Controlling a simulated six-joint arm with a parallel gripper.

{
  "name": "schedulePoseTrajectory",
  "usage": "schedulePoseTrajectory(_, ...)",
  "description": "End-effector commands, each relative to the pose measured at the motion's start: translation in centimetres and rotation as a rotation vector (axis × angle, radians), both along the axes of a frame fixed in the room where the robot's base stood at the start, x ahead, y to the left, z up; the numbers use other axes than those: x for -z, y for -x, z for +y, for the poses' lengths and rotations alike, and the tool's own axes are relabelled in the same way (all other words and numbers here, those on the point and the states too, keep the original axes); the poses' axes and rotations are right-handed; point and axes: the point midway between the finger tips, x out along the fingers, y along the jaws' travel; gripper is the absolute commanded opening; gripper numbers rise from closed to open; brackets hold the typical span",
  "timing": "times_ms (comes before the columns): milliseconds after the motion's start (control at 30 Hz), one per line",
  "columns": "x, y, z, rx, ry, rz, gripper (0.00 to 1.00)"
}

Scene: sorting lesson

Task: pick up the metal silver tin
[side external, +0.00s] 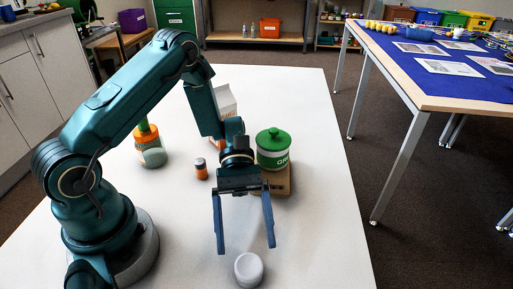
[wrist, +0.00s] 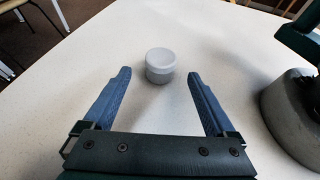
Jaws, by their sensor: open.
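The silver tin is a small, pale grey, round tin (side external: 249,270) standing on the white table near its front edge in the side view. In the wrist view the tin (wrist: 160,66) is upright, ahead of the fingertips and roughly centred between them. My gripper (side external: 246,250) is open and empty, with its two blue fingers spread and pointing down. In the wrist view the fingers of my gripper (wrist: 159,74) lie to either side, with the tin beyond them and apart from them.
The white table (side external: 320,220) is clear around the tin.

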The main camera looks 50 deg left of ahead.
Motion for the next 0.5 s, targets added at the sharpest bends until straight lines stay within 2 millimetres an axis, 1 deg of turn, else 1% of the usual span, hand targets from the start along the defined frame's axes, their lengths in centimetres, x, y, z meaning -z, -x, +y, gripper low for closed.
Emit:
schedulePoseTrajectory(100, 0.6, 0.9, -1.3, 0.006, -0.001, 0.004, 0.91)
schedulePoseTrajectory(233, 1.2, 1.6, -2.6, 0.006, 0.0, 0.004, 0.91)
schedulePoseTrajectory(367, 1.5, 2.1, -3.3, 0.004, -0.002, 0.002, 0.91)
schedulePoseTrajectory(500, 1.7, 2.1, -3.4, 0.003, -0.003, -0.001, 0.91)
